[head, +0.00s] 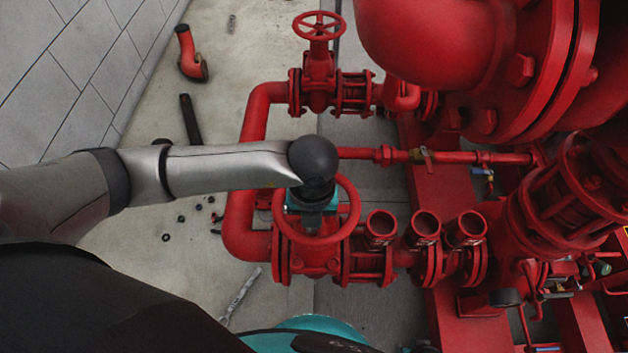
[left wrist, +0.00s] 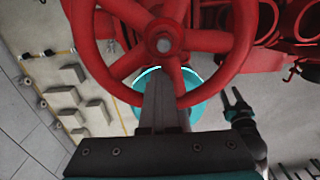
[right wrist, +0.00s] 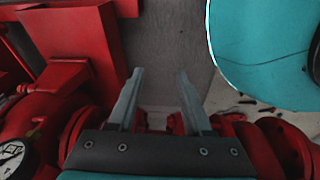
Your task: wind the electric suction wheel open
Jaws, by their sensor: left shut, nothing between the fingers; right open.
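A red spoked handwheel (head: 349,230) on the near valve lies under my left gripper (head: 311,208) in the head view. The left wrist view shows the wheel (left wrist: 240,52) close up, with its hub and spokes. My left gripper shows there too (left wrist: 163,80), its fingers together and empty, over the near part of the wheel; whether they touch it I cannot tell. In the head view the arm's dark joint hides the wheel's far side. My right gripper (right wrist: 160,76) is open and empty in the right wrist view, away from the wheel.
A second red handwheel (head: 319,26) stands on the far valve. Red pipes and three open pipe stubs (head: 424,226) lie right of the near wheel. A large red pump body (head: 460,40) fills the upper right. Loose parts lie on the floor at left, near a tiled wall (head: 60,70).

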